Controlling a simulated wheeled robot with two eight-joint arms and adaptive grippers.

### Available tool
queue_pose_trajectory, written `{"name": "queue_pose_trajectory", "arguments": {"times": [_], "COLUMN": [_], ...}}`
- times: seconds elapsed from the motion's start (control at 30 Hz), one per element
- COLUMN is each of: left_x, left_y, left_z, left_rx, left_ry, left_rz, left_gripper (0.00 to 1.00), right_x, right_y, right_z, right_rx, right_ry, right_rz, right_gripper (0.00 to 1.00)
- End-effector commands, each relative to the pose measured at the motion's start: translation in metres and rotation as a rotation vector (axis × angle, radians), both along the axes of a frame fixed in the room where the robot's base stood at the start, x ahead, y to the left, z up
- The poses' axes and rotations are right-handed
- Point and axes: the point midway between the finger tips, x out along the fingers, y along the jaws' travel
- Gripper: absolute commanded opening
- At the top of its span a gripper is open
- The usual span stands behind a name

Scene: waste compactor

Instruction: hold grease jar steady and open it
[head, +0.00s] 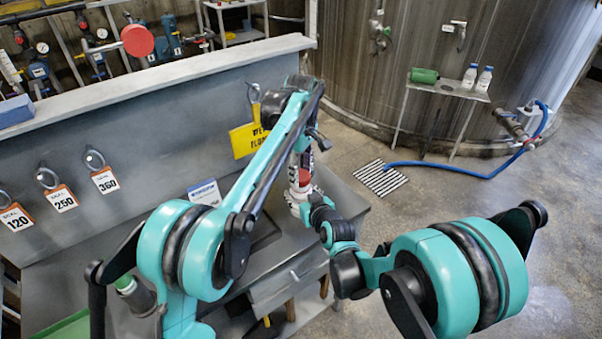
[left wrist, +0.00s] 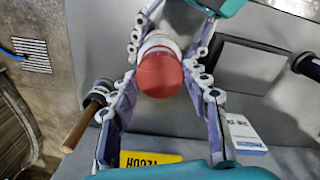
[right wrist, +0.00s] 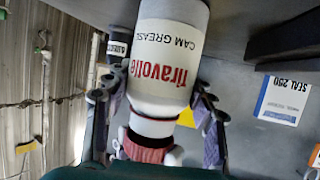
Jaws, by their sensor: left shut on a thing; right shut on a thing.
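The grease jar (right wrist: 165,55) is white with a black and red label, shown upside down in the right wrist view. Its red lid (left wrist: 160,74) faces the camera in the left wrist view and also shows small in the head view (head: 304,177). My left gripper (left wrist: 163,77) is shut on the lid, fingers on both sides. My right gripper (right wrist: 160,100) is shut around the jar's body, below the lid. In the head view, both grippers meet at the jar above the bench and partly hide it. I cannot tell whether the lid is loose.
The grey bench (head: 90,250) has a back wall with numbered tags (head: 62,198) on rings. A yellow sign (head: 245,140) hangs close behind the jar. A wooden-handled tool (left wrist: 86,126) and a blue-white card (head: 205,192) are near. Open floor (head: 440,190) lies to the right.

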Motion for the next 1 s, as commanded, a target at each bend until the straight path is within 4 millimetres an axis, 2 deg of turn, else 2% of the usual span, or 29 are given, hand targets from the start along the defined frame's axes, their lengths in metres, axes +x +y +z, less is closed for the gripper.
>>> {"name": "queue_pose_trajectory", "arguments": {"times": [0.2, 0.5, 0.77, 0.8, 0.87, 1.0], "left_x": [0.000, 0.000, 0.000, 0.000, 0.000, 0.000], "left_y": [0.000, 0.000, 0.000, 0.000, 0.000, 0.000], "left_z": [0.003, 0.036, 0.040, 0.040, 0.040, 0.040], "left_rx": [0.000, 0.000, 0.000, 0.000, 0.000, 0.000], "left_ry": [0.000, 0.000, 0.000, 0.000, 0.000, 0.000], "left_rz": [0.000, 0.000, 0.000, 0.000, 0.000, 0.000], "left_gripper": [0.12, 0.12, 0.12, 0.12, 0.12, 0.12], "right_x": [0.000, 0.000, 0.000, 0.000, 0.000, 0.000], "right_y": [0.000, 0.000, 0.000, 0.000, 0.000, 0.000], "right_z": [0.000, 0.000, 0.000, 0.000, 0.000, 0.000], "right_rx": [0.000, 0.000, 0.000, 0.000, 0.000, 0.000], "right_ry": [0.001, 0.001, 0.001, 0.001, 0.001, 0.000], "right_rz": [0.001, 0.000, 0.000, 0.000, 0.000, 0.000], "right_gripper": [0.00, 0.00, 0.00, 0.63, 0.79, 0.79]}}
